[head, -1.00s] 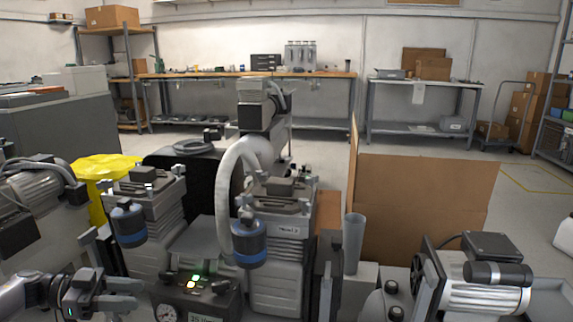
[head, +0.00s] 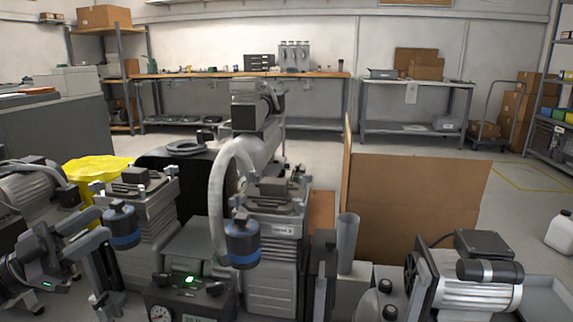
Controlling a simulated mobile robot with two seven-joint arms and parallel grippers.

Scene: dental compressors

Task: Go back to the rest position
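My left gripper (head: 97,268) is at the lower left of the head view, in front of the left compressors. Its two grey fingers look spread apart, and I see nothing held between them. A small green light shows on the wrist. A compressor with a blue-banded filter (head: 122,228) stands just right of the gripper. My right gripper is not in view.
A middle compressor with a pale hose (head: 220,190) and blue-banded filter (head: 243,243) stands close by. A gauge box (head: 188,298) is in front. A cardboard panel (head: 415,210) and a silver motor (head: 475,280) are at right. Open floor lies behind.

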